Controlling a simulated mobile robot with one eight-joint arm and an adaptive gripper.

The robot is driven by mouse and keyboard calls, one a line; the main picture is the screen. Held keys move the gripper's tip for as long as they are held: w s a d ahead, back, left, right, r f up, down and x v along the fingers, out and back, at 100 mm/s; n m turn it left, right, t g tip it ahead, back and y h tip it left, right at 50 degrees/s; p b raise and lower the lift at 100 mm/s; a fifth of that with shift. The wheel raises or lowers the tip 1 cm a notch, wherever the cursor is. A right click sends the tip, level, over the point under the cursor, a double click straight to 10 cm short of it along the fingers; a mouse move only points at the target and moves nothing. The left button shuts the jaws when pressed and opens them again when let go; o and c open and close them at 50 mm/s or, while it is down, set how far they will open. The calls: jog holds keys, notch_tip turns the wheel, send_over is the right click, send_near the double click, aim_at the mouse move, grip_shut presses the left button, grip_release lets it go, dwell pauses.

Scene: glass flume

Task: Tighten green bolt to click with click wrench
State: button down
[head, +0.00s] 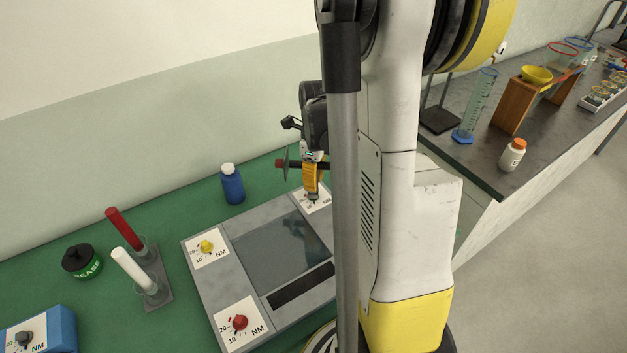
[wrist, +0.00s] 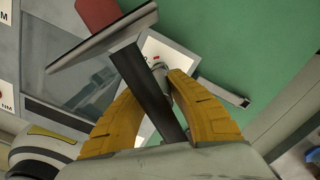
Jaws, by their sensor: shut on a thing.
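My gripper (head: 312,192) has yellow fingers and points down over the back right plate of the grey fixture. In the wrist view my gripper (wrist: 155,88) is shut on the dark shaft of the click wrench (wrist: 148,92). The wrench has a red grip and a flat grey guard; in the head view its red end (head: 280,163) sticks out left of the fingers. Under the gripper is a white dial plate (head: 322,204), also in the wrist view (wrist: 158,47). No green bolt can be made out; fingers and wrench cover much of that plate.
The grey fixture (head: 225,275) also carries a yellow bolt (head: 206,246) and a red bolt (head: 239,322). A blue bottle (head: 232,185) stands just left of my gripper. A rack (head: 157,285) with red and white handles, a grease pot (head: 80,261) and a blue box (head: 50,329) are further left.

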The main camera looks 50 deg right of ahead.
jog(key=shift+m, duration=1.1)
jog(key=shift+m, duration=1.1)
jog(key=shift+m+b, duration=0.3)
jog(key=shift+n, duration=0.6)
jog(key=shift+r, duration=0.1)
jog(key=shift+r+p, duration=1.8)
jog(key=shift+r, duration=0.65)
